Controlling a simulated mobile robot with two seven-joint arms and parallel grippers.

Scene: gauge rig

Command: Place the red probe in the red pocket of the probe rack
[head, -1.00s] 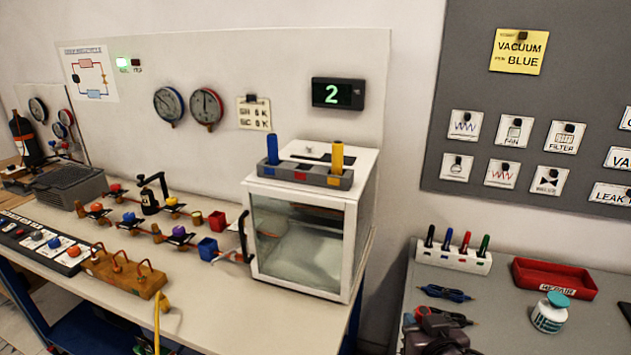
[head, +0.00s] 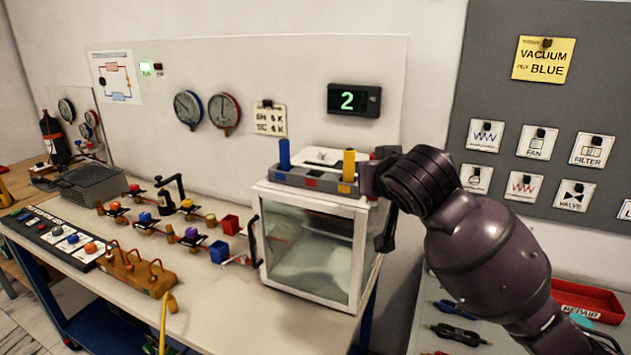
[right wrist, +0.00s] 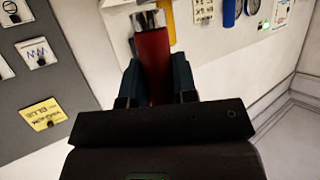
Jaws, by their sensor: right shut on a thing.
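The probe rack (head: 330,186) lies on top of the white glass-fronted box. A blue probe (head: 284,154) stands in its left end and a yellow probe (head: 348,164) in its right end. The red mark (head: 311,183) is between them, and no probe stands there. My right gripper (head: 374,178) is just right of the rack in the head view. In the right wrist view this gripper (right wrist: 155,78) is shut on the red probe (right wrist: 153,58), whose metal tip (right wrist: 147,20) points away from the jaws. My left gripper is not in view.
The white box (head: 310,250) stands at the bench's right end, with a black handle on its left. Gauges (head: 224,111) and a display (head: 353,101) are on the panel behind. Small fittings and a wooden block (head: 135,272) occupy the bench to the left.

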